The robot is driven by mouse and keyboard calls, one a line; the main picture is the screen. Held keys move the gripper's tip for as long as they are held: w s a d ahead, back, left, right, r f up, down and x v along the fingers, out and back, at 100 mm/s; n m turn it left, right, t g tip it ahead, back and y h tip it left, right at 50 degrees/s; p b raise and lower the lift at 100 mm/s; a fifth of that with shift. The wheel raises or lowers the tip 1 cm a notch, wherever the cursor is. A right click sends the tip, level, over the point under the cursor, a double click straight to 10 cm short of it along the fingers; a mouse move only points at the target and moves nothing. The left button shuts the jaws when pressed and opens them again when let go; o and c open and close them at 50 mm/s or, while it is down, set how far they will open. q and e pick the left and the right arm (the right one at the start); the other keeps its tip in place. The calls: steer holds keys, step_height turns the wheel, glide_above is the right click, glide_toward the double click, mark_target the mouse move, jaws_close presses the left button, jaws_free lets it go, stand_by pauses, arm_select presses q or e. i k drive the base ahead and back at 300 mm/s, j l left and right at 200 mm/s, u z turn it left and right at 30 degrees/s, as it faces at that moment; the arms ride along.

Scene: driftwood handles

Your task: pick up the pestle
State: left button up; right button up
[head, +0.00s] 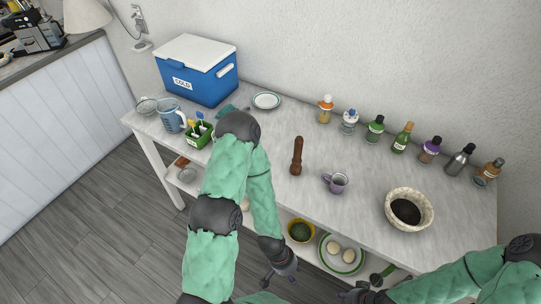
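The pestle appears to be the brown wooden piece (297,156) lying or standing near the middle of the white table; I cannot tell which. It is narrow with a rounded knob at its far end, and nothing grips it. My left gripper (281,279) hangs low in front of the table's front edge, well below the pestle in the picture, with its fingers apart and empty. My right gripper (354,295) is at the bottom edge of the picture, far from the pestle. Its fingers are small and partly cut off.
A purple mug (336,183) and a pale bowl with dark contents (393,222) are right of the pestle. Several bottles (375,129) line the wall. A blue cooler (205,85) and green caddy (197,140) stand left. A lower shelf holds a plate (326,262) and yellow bowl (291,232).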

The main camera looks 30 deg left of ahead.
mark_target(295, 168)
steer(key=u, duration=0.75)
steer(key=l+u, duration=0.2)
steer(key=k+l+u, duration=0.2)
steer(key=i+l, duration=0.05)
